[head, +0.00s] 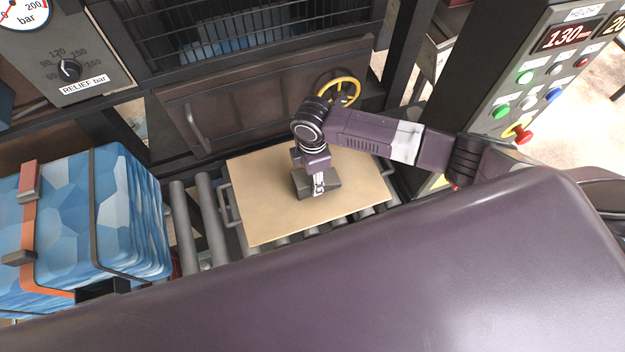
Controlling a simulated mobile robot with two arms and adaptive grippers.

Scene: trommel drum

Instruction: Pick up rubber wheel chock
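The rubber wheel chock (329,181) is a small dark grey block. It lies on a tan board (262,197) with side handles, near the board's middle. My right gripper (318,182) comes down from above, right at the chock. One light grey finger shows against the chock's near side. The other finger is hidden behind the hand and the chock, so I cannot tell whether the gripper is closed on it. My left gripper is out of view.
The board rests on metal rollers (209,218). A strapped blue bale (130,215) stands to the left. Behind are a brown panel with a handle (197,128) and a yellow handwheel (350,84). A control console (535,85) with buttons stands at the right.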

